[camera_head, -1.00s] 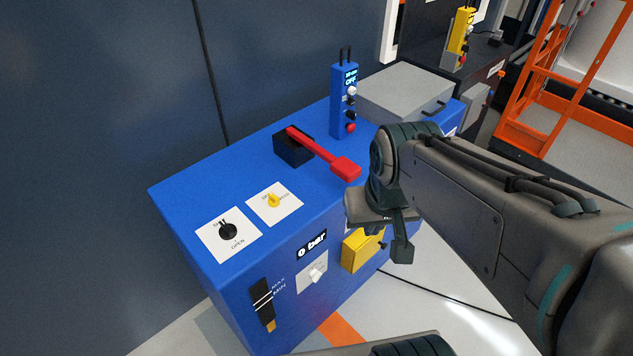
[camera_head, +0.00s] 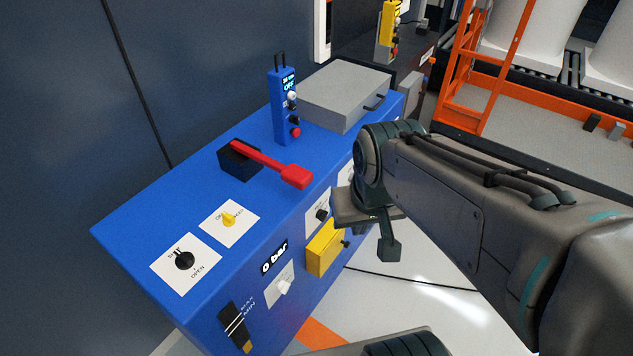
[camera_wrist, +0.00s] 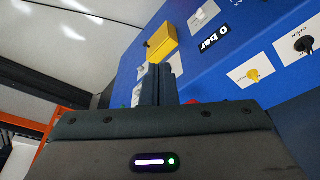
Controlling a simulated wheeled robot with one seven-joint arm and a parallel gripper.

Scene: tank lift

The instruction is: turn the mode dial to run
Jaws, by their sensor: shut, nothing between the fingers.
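The blue cabinet (camera_head: 150,235) carries several knobs, and their labels are too small to show which is the mode dial. A black knob (camera_head: 322,214) on a white plate sits on the front face, partly beside my arm. A white knob (camera_head: 283,287) sits lower left on the same face. On top are a yellow knob (camera_head: 229,219) and a black knob marked OPEN (camera_head: 184,260). My gripper (camera_head: 389,250) is shut and empty, pointing down in front of the cabinet, apart from the knobs. In the wrist view its fingers (camera_wrist: 158,85) are together.
A red lever (camera_head: 275,164) reaches over the top's front edge. A yellow box (camera_head: 325,248) juts from the front face; it also shows in the wrist view (camera_wrist: 161,40). A blue control post (camera_head: 284,108) and grey case (camera_head: 345,95) stand behind. Open floor lies right of the cabinet.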

